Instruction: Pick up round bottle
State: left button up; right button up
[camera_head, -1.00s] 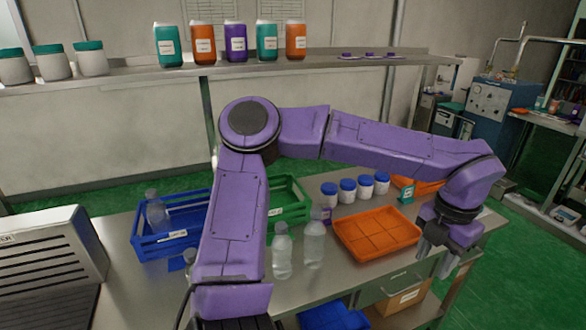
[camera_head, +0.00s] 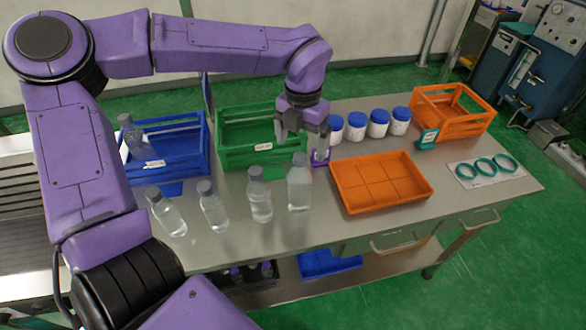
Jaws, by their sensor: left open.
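Several clear bottles with grey caps stand in a row on the metal table. From the left they include a tilted-looking bottle (camera_head: 168,213), a bottle (camera_head: 213,208), a round-looking bottle (camera_head: 260,197) and a taller bottle (camera_head: 299,185) at the right end. Another clear bottle (camera_head: 131,137) stands in the blue crate. I cannot tell for certain which ones are round. My left gripper (camera_head: 302,135) points down, open, just above and behind the taller right-end bottle in the picture, with nothing visibly held. My right gripper is not in view.
The blue crate (camera_head: 185,176) and green crate (camera_head: 235,158) stand behind the bottles. An orange divided tray (camera_head: 425,190), blue-lidded jars (camera_head: 378,124), an orange crate (camera_head: 482,122) and a card with teal rings (camera_head: 484,180) are to the right. The front table strip is clear.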

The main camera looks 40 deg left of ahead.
aim_at(298, 156)
pick_arm(q)
jog(key=f+p, duration=0.1)
jog(key=f, duration=0.1)
jog(key=s+f, duration=0.1)
jog(key=f, duration=0.1)
jog(key=shift+s+f+p, duration=0.15)
jog(key=shift+f+p, duration=0.15)
jog(key=shift+p, duration=0.1)
jog(key=f, duration=0.3)
jog(key=shift+w+d+f, duration=0.15)
jog(key=shift+w+f, duration=0.05)
grip_shut()
